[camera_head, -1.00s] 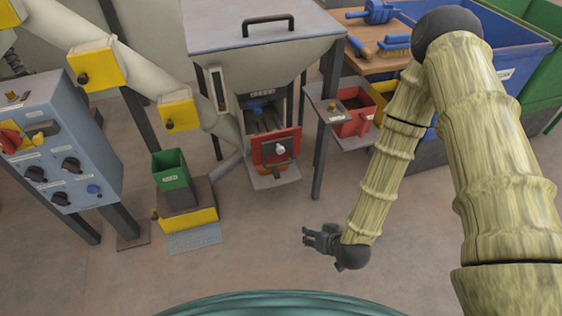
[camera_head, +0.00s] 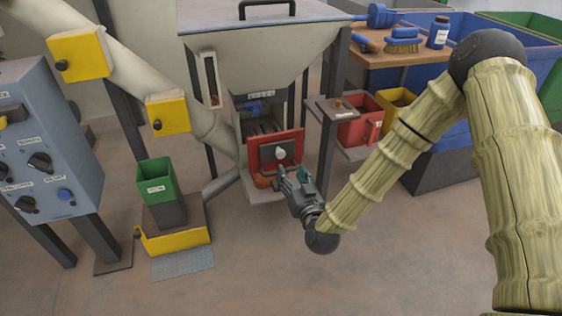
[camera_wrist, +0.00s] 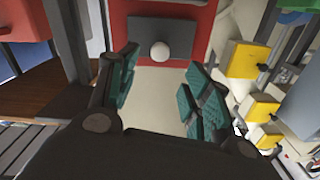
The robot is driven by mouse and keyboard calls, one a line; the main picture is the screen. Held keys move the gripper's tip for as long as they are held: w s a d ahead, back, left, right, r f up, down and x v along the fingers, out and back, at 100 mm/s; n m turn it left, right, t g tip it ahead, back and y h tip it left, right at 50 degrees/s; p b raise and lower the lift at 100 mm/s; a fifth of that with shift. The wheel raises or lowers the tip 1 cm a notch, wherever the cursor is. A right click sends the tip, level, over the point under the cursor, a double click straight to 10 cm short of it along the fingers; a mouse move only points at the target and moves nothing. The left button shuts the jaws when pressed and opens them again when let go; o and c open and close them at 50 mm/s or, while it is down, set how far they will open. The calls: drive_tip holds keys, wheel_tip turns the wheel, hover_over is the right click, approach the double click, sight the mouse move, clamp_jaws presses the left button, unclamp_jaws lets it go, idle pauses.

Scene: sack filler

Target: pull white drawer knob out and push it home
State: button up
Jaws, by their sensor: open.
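The white drawer knob (camera_head: 280,154) sits on a dark plate (camera_head: 268,157) in the red frame (camera_head: 290,137) low on the hopper machine. In the wrist view the knob (camera_wrist: 159,51) is a round white ball in front of the grey plate, ahead of my gripper and between the lines of its fingers. My gripper (camera_head: 292,178) is just below and right of the knob in the head view. Its teal-padded fingers (camera_wrist: 160,90) are spread apart and empty. The knob looks apart from the fingers. The drawer looks flush in its frame, though its depth is hard to tell.
A green bin (camera_head: 156,183) stands on a yellow-edged scale at the left. A blue-grey control panel (camera_head: 40,150) is farther left. A red bin (camera_head: 362,125) on a side shelf is to the right. The floor in front is clear.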

sight(281, 156)
drive_tip(key=b+x, duration=0.2)
drive_tip(key=x, duration=0.8)
drive_tip(key=shift+w+a+b, duration=0.15)
drive_tip(key=shift+w+b, duration=0.2)
clamp_jaws()
